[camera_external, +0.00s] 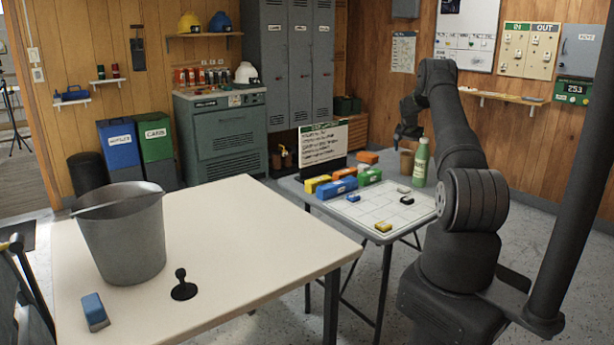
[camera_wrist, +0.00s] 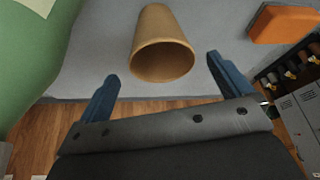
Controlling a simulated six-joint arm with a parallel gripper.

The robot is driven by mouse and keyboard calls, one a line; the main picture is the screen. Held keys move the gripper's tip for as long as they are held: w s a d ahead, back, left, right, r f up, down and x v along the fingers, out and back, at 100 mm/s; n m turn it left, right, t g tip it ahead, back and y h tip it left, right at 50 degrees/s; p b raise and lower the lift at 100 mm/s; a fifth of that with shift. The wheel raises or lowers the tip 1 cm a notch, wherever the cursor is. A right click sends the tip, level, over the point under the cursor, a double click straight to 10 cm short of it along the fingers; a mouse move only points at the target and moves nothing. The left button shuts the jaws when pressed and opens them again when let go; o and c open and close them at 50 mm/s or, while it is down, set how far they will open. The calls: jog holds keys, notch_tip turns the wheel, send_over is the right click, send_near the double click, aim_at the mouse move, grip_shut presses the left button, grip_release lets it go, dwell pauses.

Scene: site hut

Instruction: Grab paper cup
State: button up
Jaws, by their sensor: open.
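The paper cup (camera_wrist: 163,48) is brown and stands in the wrist view just beyond my fingertips, its open rim facing me. In the external view the paper cup (camera_external: 406,161) is at the back right of the small grey table (camera_external: 412,213), beside a green bottle (camera_external: 420,163). My gripper (camera_wrist: 162,72) is open and empty, its two blue fingers to the left and right of the cup's rim and apart from it. In the external view my gripper (camera_external: 407,133) is just above and left of the cup.
The green bottle fills the left of the wrist view, near my left finger. An orange block (camera_wrist: 285,24) lies to the right. Several coloured blocks and a white grid board (camera_external: 372,211) lie on the small table. A white table (camera_external: 220,245) with a metal bucket (camera_external: 124,240) stands left.

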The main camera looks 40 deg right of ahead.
aim_at(408, 164)
jog(key=shift+x, duration=2.35)
jog(key=shift+a, duration=0.15)
jog(key=c, duration=1)
